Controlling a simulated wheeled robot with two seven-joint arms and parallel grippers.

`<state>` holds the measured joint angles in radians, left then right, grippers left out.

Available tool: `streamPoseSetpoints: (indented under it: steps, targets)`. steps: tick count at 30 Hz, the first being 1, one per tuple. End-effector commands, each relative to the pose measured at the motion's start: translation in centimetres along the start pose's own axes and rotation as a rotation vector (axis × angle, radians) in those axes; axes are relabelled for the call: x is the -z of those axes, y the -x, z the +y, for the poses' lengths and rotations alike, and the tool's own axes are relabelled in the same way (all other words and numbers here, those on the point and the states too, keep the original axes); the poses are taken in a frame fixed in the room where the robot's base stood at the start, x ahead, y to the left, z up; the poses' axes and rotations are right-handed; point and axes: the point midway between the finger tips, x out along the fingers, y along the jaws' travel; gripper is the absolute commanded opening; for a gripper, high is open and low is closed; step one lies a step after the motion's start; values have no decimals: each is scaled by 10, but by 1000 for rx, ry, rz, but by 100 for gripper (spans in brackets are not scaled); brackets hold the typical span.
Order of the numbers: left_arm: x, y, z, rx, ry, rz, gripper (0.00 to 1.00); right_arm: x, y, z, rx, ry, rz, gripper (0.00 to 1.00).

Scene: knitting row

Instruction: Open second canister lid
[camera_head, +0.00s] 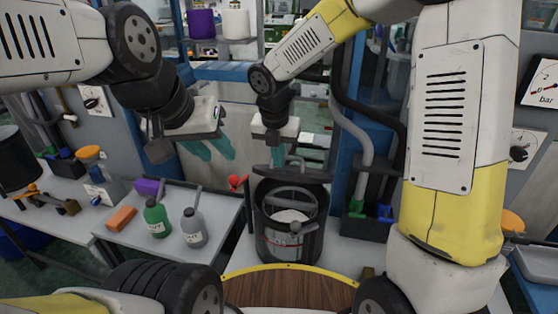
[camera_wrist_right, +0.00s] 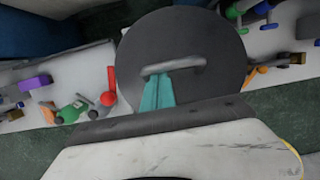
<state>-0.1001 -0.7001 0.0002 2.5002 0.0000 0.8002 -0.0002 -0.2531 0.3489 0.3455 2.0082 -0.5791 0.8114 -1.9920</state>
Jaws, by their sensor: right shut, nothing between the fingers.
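A dark round canister (camera_head: 262,222) stands on the bench at centre in the head view, its mouth open to view with a crossbar and pale contents inside. Its dark lid (camera_head: 312,172) shows nearly edge-on above the back of the mouth; I cannot tell what supports it. The right wrist view shows the lid (camera_wrist_right: 215,38) from above with a grey bar handle (camera_wrist_right: 190,64). My right gripper (camera_head: 277,158) points down at the lid; its teal fingertips (camera_wrist_right: 171,77) are shut at the handle, nothing between them. My left gripper (camera_head: 215,150) is open and empty, left of the canister.
A grey side table (camera_head: 165,240) left of the canister carries a green bottle (camera_head: 157,219), a grey bottle (camera_head: 194,227), an orange block (camera_head: 121,219) and a purple block (camera_head: 148,187). A black container (camera_head: 18,165) stands far left. Hoses hang right of the canister.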

Motion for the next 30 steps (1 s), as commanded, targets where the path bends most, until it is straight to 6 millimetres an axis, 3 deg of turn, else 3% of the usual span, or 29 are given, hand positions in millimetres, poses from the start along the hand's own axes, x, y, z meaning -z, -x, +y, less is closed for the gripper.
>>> streamPoseSetpoints:
  steps: [8,19,30]
  targets:
    - [0,0,0,0,0,0,34,-46,18,-1,-6,-4,254,0]
    - [0,0,0,0,0,0,34,-109,28,-1,-3,1,239,0]
    - [0,0,0,0,1,0,34,-172,14,-2,-1,2,238,0]
